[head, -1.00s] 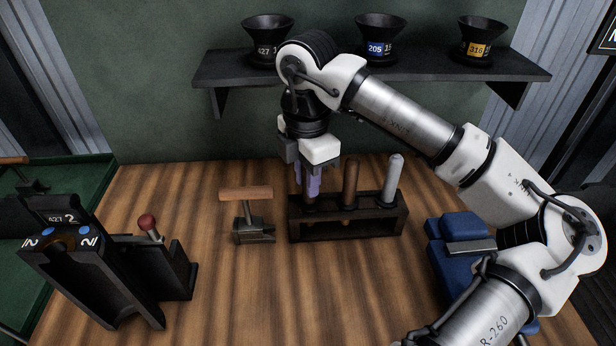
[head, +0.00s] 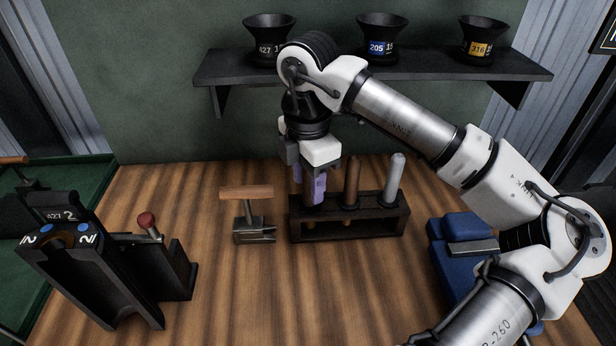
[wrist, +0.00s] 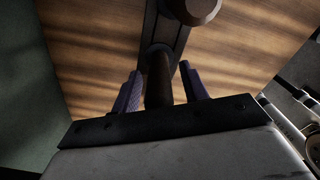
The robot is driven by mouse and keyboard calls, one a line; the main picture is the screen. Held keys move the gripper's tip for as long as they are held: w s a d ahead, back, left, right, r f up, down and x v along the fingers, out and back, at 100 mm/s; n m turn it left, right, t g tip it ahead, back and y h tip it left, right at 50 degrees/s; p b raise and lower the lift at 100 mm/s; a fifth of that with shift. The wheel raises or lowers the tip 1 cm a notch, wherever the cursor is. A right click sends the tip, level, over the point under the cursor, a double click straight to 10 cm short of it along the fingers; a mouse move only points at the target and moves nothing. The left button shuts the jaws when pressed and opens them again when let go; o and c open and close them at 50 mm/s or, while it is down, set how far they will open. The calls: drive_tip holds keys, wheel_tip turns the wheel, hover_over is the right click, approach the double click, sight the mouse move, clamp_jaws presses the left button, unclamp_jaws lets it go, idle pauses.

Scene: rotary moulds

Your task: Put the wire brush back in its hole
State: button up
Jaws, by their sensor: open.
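The dark rack (head: 376,226) stands on the wooden table, with tools upright in its top. My gripper (head: 308,194) points down over the rack's left hole. Its purple fingers are open, one on either side of a dark brown handle (wrist: 158,80), with gaps showing in the wrist view. This handle, apparently the wire brush's, stands upright in the left hole; its bristles cannot be made out. A brown-handled tool (head: 351,180) stands in the middle hole and a pale grey-handled tool (head: 393,178) in the right one.
A wooden-handled T-shaped tool (head: 247,193) stands left of the rack. A black mould stand with a red knob (head: 147,220) is further left. A blue object (head: 462,228) lies right, near my arm. A shelf (head: 330,66) with black cups is behind. The front table is clear.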

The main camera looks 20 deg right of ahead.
drive_tip(key=shift+r+p, duration=0.4)
drive_tip(key=shift+r, duration=0.05)
wheel_tip(320, 180, up, 12)
drive_tip(key=b, duration=0.2)
drive_tip(key=shift+f+b, duration=0.1)
drive_tip(key=shift+b, duration=0.3)
idle(0.7)
